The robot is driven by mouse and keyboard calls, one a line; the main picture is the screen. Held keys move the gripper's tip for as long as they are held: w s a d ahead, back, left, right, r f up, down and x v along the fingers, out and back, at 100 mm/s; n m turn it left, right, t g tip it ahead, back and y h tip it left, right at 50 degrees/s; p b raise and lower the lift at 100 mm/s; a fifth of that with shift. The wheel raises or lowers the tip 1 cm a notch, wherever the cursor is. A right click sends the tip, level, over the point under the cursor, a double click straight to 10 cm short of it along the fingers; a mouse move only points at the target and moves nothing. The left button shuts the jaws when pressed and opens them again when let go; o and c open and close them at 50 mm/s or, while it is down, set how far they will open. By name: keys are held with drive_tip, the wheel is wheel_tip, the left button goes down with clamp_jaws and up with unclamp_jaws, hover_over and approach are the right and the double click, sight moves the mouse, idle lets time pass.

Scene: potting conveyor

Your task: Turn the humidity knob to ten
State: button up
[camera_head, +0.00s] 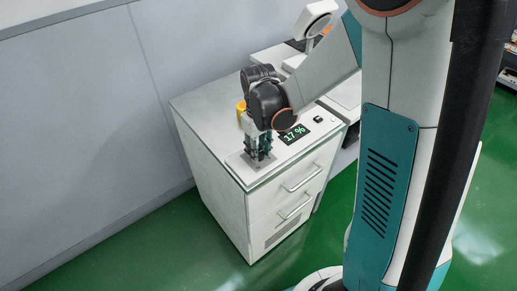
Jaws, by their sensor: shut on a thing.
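My gripper (260,156) points down at the front left of the white cabinet's top (207,105). Its fingers are shut on the humidity knob, over a light square plate (237,161). The knob itself is hidden between and behind the fingers, so its pointer cannot be seen. A black display (294,134) to the right of the gripper shows green digits that read 17 %.
A yellow object (241,110) stands behind my wrist, partly hidden. A small black item (318,119) lies right of the display. The cabinet has drawers with bar handles (304,179). A grey wall (80,110) runs behind; green floor is clear in front.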

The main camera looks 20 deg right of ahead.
idle(0.3)
drive_tip(key=o, duration=1.1)
drive_tip(key=shift+r, duration=0.1)
wheel_tip(320, 180, up, 12)
drive_tip(key=shift+f, duration=0.15)
